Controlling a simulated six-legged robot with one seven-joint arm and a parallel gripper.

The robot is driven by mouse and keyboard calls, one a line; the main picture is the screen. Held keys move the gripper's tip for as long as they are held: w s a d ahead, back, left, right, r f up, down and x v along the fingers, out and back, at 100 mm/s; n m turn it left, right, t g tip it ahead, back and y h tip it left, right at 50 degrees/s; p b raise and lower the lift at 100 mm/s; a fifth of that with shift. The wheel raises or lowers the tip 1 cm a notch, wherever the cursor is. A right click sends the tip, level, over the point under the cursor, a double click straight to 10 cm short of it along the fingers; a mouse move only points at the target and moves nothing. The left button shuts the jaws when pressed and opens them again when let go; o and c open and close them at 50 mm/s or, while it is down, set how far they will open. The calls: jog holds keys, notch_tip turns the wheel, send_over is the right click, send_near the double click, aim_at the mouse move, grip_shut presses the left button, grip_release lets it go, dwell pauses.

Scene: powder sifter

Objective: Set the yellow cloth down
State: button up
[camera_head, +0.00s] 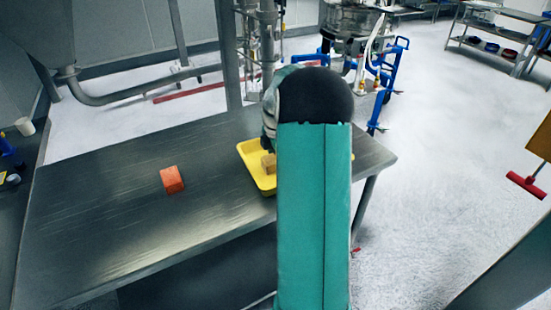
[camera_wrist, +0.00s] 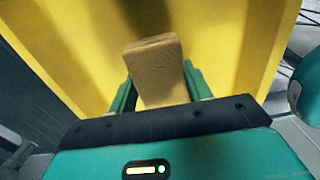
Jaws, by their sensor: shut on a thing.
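The yellow cloth (camera_wrist: 158,72), a folded tan-yellow block, is between the two fingers of my gripper (camera_wrist: 160,92) in the wrist view. My gripper is shut on it. A yellow tray (camera_wrist: 75,45) fills the background behind the cloth. In the head view the cloth (camera_head: 268,163) shows at the yellow tray (camera_head: 250,154), on the right part of the table. My teal arm hides the tray's right side and most of my gripper there. I cannot tell whether the cloth touches the tray floor.
The dark metal table (camera_head: 110,215) is mostly bare. An orange-red block (camera_head: 172,179) lies on it, left of the tray. A steel post (camera_head: 228,55) and piping stand behind the table. Blue-framed equipment (camera_head: 385,75) stands beyond its far right corner.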

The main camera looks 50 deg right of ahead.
jog(key=shift+f, duration=0.1)
jog(key=o, duration=0.9)
jog(key=shift+o, duration=0.2)
